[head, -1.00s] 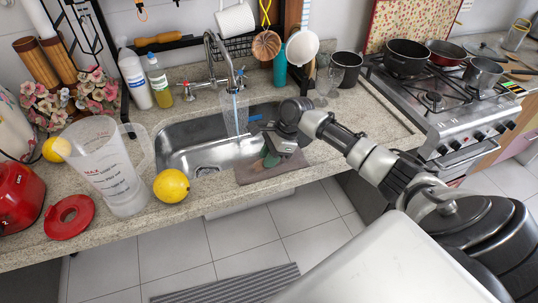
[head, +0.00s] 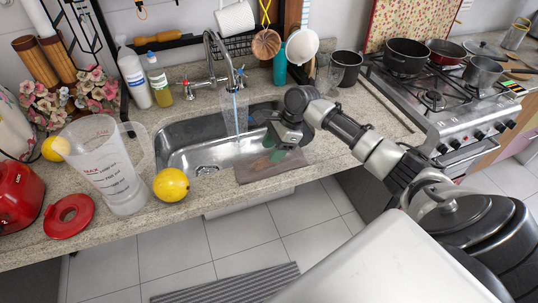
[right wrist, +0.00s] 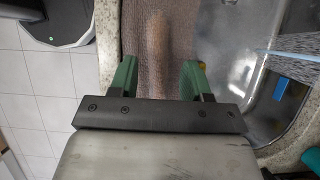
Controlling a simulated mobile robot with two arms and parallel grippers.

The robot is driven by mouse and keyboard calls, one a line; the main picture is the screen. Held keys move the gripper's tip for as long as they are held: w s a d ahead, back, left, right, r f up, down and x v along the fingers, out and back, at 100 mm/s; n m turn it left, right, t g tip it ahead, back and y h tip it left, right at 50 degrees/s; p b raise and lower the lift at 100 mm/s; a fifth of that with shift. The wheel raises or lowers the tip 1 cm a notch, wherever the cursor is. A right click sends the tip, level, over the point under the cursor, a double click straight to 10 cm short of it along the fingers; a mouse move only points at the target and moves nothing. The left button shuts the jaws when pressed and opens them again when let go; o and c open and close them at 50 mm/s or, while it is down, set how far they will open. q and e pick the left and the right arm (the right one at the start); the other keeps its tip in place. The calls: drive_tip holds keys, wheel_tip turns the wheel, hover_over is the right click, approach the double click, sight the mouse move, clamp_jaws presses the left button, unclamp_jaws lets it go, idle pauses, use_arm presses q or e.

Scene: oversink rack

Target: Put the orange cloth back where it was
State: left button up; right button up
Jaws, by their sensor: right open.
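No clearly orange cloth shows. A brownish cloth or mat (head: 250,174) lies over the right front edge of the sink; it also fills the top middle of the right wrist view (right wrist: 137,60). A long brown raised fold or roll shows between the fingers there (right wrist: 157,45). My right gripper (head: 274,148) is over this cloth, with its green fingers apart. In the right wrist view my gripper (right wrist: 157,80) is open around the fold; I cannot tell whether it touches. My left gripper is not in view.
The steel sink (head: 185,150) has running water from the tap (head: 232,78). A yellow fruit (head: 171,185), a clear jug (head: 108,170) and a red ring-shaped lid (head: 68,216) stand left. The stove (head: 450,115) with pots is right. Some counter right of the sink is clear.

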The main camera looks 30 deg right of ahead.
drive_tip(key=v, duration=0.9)
drive_tip(key=shift+b, duration=0.3)
drive_tip(key=shift+d, duration=0.1)
idle(0.6)
